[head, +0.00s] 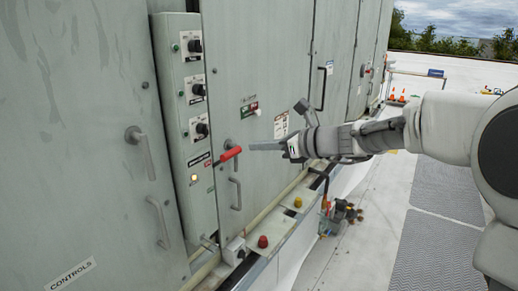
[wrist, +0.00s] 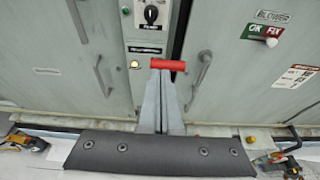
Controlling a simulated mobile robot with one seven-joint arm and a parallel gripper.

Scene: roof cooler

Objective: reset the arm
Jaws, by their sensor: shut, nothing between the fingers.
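My gripper (head: 252,147) is shut and empty. My arm reaches in from the right in the head view, with the fingers pointing left at the cooler's control panel (head: 178,65). A red lever handle (head: 230,154) sticks out from the lower panel, just left of the fingertips in the head view. In the wrist view my gripper (wrist: 161,76) points away from the camera, its tips just below the red handle (wrist: 168,65). I cannot tell whether they touch it.
The panel has several black knobs (head: 197,89) and a lit amber lamp (head: 194,179). Grey door handles (head: 141,150) stick out on both sides. A ledge with a red button (head: 263,242) and a yellow button (head: 298,202) runs below. The walkway (head: 445,190) on the right is clear.

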